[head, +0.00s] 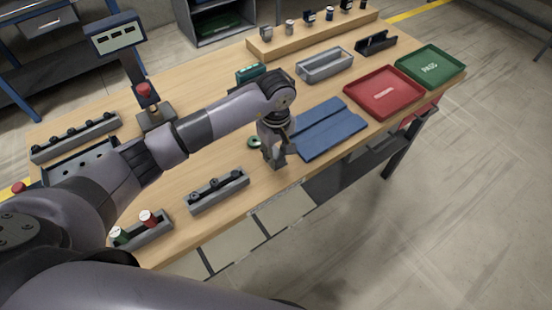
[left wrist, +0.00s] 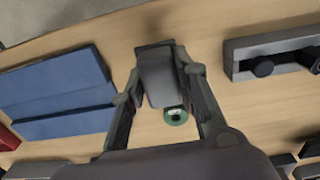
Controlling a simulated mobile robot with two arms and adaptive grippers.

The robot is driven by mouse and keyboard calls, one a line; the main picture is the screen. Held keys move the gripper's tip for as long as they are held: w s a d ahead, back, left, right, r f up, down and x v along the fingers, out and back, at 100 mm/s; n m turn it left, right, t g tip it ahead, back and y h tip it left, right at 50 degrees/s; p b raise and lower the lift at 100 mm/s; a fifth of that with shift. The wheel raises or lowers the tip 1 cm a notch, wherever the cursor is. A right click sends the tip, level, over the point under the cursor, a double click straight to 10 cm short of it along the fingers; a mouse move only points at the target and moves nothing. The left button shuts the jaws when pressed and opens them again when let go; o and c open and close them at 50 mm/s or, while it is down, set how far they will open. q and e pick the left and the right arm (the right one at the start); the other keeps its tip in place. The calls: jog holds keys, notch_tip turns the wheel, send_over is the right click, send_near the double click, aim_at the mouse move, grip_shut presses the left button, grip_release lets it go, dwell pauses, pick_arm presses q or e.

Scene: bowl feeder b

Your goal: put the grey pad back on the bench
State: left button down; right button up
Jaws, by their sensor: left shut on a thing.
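The grey pad (left wrist: 158,78) is between the two fingers of my left gripper (left wrist: 160,92) in the left wrist view, and the gripper is shut on it. In the head view my left gripper (head: 274,155) points down over the front part of the wooden bench (head: 225,160), near its front edge. The pad is mostly hidden by the fingers there. I cannot tell whether the pad touches the bench top. My right gripper is not in view.
A blue folded mat (head: 328,128) lies just right of my gripper. A green ring (head: 254,142) is just left of it. A grey rack with dark pegs (head: 218,190) stands at the front left. Red (head: 384,92) and green (head: 430,66) trays are further right.

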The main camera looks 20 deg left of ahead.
pick_arm(q)
notch_tip(320, 180, down, 4)
jog(key=shift+s+r+p, duration=0.1)
jog(key=shift+r+p, duration=0.1)
jog(key=shift+p, duration=0.3)
jog(key=shift+f, duration=0.2)
jog(key=shift+f, duration=0.2)
jog(key=c, duration=1.2)
grip_release()
jog(key=shift+c, duration=0.2)
jog(key=shift+r, duration=0.1)
